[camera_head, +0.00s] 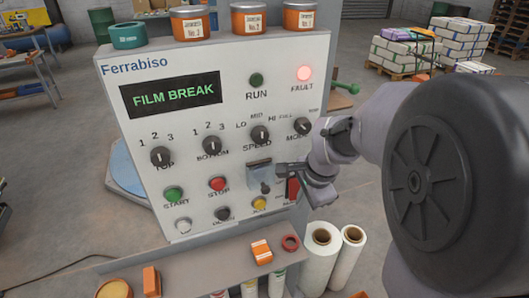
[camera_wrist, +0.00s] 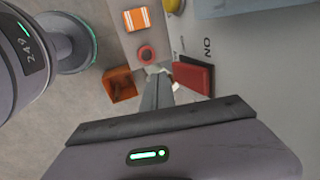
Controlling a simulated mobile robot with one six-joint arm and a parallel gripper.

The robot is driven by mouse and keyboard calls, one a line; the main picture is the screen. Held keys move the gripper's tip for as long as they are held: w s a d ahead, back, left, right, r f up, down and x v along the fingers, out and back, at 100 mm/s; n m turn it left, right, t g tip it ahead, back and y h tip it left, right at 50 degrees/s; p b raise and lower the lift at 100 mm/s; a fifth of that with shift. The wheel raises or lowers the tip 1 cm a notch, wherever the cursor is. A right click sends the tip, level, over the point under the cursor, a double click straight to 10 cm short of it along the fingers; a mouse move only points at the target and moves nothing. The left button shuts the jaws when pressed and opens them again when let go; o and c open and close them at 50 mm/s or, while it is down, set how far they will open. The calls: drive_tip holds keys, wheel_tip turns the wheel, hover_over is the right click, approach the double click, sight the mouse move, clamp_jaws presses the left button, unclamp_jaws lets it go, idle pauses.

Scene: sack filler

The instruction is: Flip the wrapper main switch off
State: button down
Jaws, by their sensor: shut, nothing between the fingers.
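The red main switch (camera_head: 293,188) is at the lower right of the wrapper's white panel (camera_head: 120,75), partly hidden behind my gripper. In the wrist view the red switch (camera_wrist: 192,76) sits on the panel beside the marking "ON", with a dark edge. I cannot tell its position. My gripper (camera_head: 282,170) is in front of the panel by the switch, shut and empty. In the wrist view its fingertips (camera_wrist: 157,80) are just left of the switch; I cannot tell whether they touch it.
The display (camera_head: 170,95) reads FILM BREAK and the FAULT lamp (camera_head: 304,73) glows red. Knobs and a small covered switch (camera_head: 259,176) lie close to my gripper. A shelf below carries an orange box (camera_head: 261,252) and a red tape roll (camera_head: 290,243). White film rolls (camera_head: 320,258) stand below right.

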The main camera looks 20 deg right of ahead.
drive_tip(key=shift+w, duration=0.5)
drive_tip(key=shift+w+r+t+b, duration=0.3)
drive_tip(key=shift+r+t+b, duration=0.25)
drive_tip(key=shift+b, duration=0.4)
